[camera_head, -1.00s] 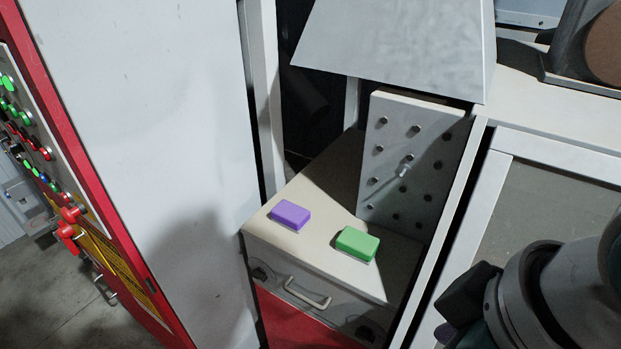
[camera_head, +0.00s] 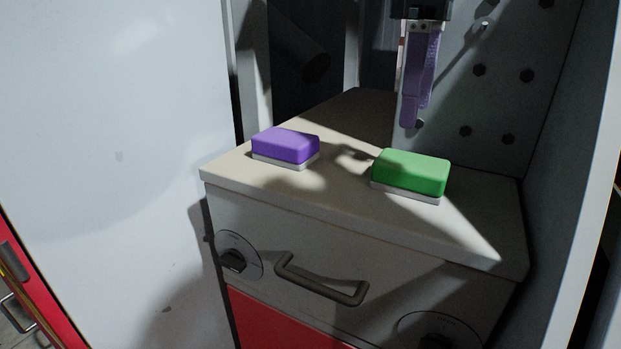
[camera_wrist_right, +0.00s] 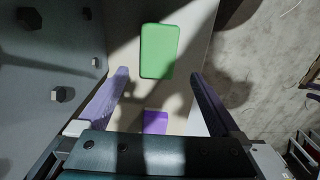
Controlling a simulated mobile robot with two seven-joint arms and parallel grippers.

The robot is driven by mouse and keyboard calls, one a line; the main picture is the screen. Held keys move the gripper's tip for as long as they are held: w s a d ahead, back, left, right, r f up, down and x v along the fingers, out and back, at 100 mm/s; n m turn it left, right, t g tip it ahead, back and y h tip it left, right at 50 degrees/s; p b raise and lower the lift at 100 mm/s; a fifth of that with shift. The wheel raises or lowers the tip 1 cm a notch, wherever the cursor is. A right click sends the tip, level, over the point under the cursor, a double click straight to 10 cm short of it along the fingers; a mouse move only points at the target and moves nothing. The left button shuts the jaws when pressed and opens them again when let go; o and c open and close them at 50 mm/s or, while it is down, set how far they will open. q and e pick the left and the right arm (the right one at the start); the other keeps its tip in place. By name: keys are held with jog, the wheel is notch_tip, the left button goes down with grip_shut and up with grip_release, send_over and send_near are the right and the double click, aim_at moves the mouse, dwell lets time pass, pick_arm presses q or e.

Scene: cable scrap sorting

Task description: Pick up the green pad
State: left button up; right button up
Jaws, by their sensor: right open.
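The green pad (camera_head: 410,172) lies flat on the cabinet's light top, toward the right, with a pale layer underneath. It also shows in the right wrist view (camera_wrist_right: 158,51), ahead of and between the finger directions. The purple pad (camera_head: 286,146) lies on the same top to the left, and part of it shows in the right wrist view (camera_wrist_right: 155,122). My right gripper (camera_head: 411,124) points down above and behind the green pad, apart from it. In the right wrist view its two purple fingers (camera_wrist_right: 160,76) are spread wide with nothing held. My left gripper is not in view.
The cabinet top (camera_head: 240,171) has a drawer handle (camera_head: 322,281) and knobs below its front edge. A grey panel with bolts (camera_head: 500,105) rises behind on the right. A large white panel (camera_head: 110,120) stands at the left. The top between the pads is clear.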

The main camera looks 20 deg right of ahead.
aim_at(412, 161)
jog(key=f, duration=0.9)
jog(key=shift+s+d+f+p, duration=0.15)
jog(key=shift+d+f+p, duration=0.1)
jog(key=shift+d+p, duration=0.15)
jog(key=shift+c, duration=0.2)
jog(key=shift+a, duration=0.1)
jog(key=c, duration=1.2)
